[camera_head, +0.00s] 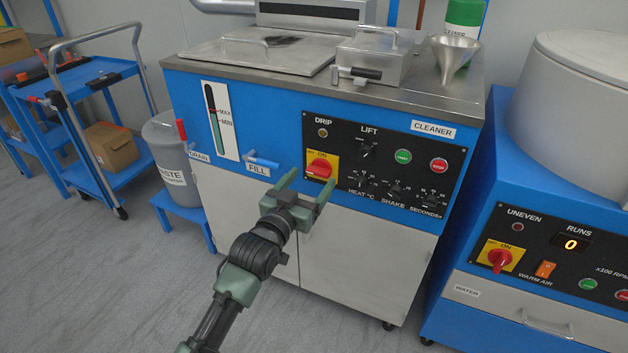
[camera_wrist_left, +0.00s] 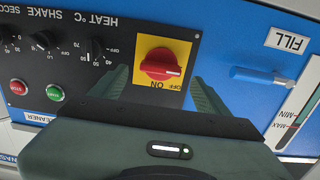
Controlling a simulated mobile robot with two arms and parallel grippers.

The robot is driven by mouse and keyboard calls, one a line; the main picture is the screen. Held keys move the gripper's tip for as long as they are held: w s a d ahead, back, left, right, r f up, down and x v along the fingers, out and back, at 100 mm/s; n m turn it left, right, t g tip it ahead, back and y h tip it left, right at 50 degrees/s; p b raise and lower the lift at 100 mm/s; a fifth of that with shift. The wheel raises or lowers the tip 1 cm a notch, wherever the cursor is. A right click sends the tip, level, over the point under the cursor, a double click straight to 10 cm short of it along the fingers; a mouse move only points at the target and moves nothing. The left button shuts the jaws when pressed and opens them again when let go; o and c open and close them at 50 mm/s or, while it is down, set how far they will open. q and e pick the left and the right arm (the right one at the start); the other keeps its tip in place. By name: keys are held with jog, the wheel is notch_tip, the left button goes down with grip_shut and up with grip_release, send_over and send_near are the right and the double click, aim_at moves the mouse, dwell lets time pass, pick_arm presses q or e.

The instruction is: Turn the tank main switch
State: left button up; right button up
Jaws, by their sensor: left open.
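The tank main switch (camera_head: 320,168) is a red rotary knob on a yellow plate marked OFF and ON, at the left of the cleaner's black panel. In the left wrist view the knob (camera_wrist_left: 160,64) appears upside down. Its handle lies roughly level, with the white mark toward the OFF side. My left gripper (camera_head: 311,179) is open in front of the plate. In the wrist view its green fingers stand on either side of the knob, apart from it, with nothing between them. My right gripper is not in view.
The blue FILL valve handle (camera_head: 262,162) sticks out just left of the switch. The heat knob (camera_head: 360,180) and other dials are to the right. A waste bin (camera_head: 172,165) stands left of the cleaner. A second machine (camera_head: 545,190) with a similar red switch stands right.

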aim_at(319, 171)
pick_arm(q)
jog(key=shift+x, duration=1.25)
jog(key=c, duration=1.4)
